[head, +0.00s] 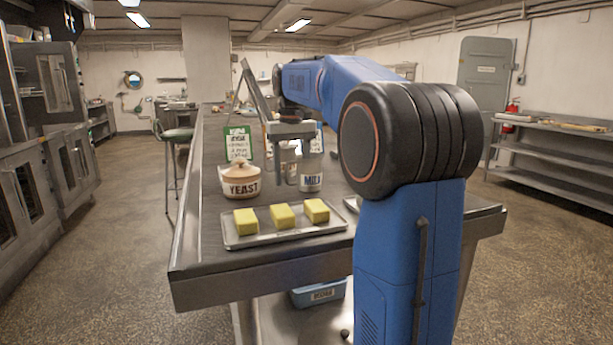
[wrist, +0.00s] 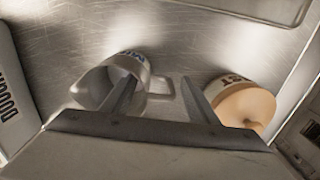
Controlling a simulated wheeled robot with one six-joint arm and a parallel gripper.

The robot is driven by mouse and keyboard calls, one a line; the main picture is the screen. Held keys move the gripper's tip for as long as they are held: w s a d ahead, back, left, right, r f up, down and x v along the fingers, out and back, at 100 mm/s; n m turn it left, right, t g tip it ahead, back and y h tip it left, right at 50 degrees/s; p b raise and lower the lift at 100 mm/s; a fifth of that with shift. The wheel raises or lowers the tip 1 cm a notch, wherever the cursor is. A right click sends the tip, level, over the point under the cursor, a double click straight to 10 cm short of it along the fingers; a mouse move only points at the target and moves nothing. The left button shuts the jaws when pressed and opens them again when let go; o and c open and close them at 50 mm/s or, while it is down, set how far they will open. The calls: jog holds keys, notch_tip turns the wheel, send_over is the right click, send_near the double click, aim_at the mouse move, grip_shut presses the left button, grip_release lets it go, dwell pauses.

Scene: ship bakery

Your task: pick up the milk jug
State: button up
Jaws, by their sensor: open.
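The milk jug (head: 312,183), light with dark blue lettering, stands upright on the metal table just right of my gripper (head: 287,172). In the wrist view the jug (wrist: 105,84) lies left of centre, with its open mouth and its handle showing. My gripper (wrist: 160,82) is open and points down. Its left finger overlaps the jug's body and rim, and its right finger is on the far side of the handle. The handle shows between the fingers. I cannot tell whether the left finger is inside the mouth or above it.
A lidded yeast crock (head: 240,182) stands close on the left; in the wrist view it (wrist: 238,103) is beside the right finger. A tray (head: 285,238) with yellow blocks lies in front. A green-edged card (head: 237,144) stands behind. A lettered box (wrist: 14,92) is at the wrist view's left edge.

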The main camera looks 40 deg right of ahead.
jog(key=shift+f, duration=0.55)
grip_shut()
jog(key=shift+r, duration=0.15)
jog(key=shift+r, duration=4.85)
